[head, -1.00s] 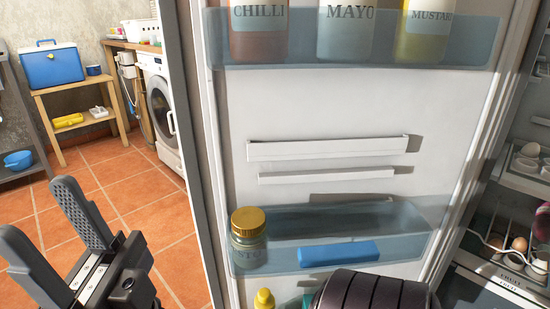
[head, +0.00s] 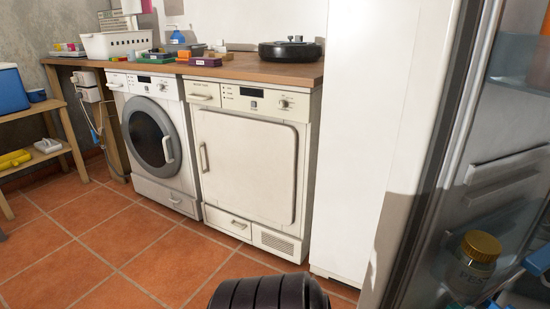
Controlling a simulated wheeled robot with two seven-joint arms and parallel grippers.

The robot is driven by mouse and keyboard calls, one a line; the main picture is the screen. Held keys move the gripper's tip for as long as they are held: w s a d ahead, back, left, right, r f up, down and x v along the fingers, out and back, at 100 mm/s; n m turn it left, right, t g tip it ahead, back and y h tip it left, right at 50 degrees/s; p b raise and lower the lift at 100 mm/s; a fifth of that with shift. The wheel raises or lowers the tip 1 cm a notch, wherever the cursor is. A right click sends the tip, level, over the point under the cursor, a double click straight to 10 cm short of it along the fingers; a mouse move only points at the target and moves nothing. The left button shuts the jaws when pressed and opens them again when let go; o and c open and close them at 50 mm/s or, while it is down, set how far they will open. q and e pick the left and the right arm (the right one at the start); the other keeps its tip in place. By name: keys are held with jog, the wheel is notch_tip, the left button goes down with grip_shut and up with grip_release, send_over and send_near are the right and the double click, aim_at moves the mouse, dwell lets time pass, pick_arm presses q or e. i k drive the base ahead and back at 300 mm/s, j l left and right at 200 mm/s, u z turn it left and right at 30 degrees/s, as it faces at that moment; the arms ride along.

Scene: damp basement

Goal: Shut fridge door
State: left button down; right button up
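The fridge door (head: 432,160) stands open at the right side of the head view, seen steeply from its edge. Its inner face is to the right, with clear shelf bins. A jar with a gold lid (head: 474,262) sits in the lower bin, with blue items beside it. The fridge body is not in view. Neither gripper shows. A ribbed black part of mine is at the bottom middle, apart from the door in the picture; whether it touches anything is not shown.
A washing machine (head: 155,145) and a dryer (head: 250,165) stand under a wooden counter (head: 225,68). A tall white panel (head: 372,130) stands behind the door edge. A wooden shelf (head: 40,155) is at the left. The tiled floor (head: 130,250) in front is clear.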

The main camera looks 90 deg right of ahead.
aim_at(473, 142)
jog(key=i+l+z, duration=0.15)
jog(key=i+z, duration=0.15)
jog(key=z, duration=0.2)
jog(key=i+z, duration=0.7)
jog(key=z, duration=0.25)
jog(key=i+j+z, duration=0.2)
jog(key=z, duration=0.3)
jog(key=i+l+z, duration=0.1)
jog(key=i+z, duration=0.2)
jog(key=z, duration=0.15)
jog(key=i+z, duration=0.3)
jog(key=z, duration=0.15)
jog(key=i+j+z, duration=0.1)
jog(key=i+z, duration=0.35)
jog(key=i+j+z, duration=0.15)
jog(key=z, duration=2.4)
jog(key=j, duration=0.1)
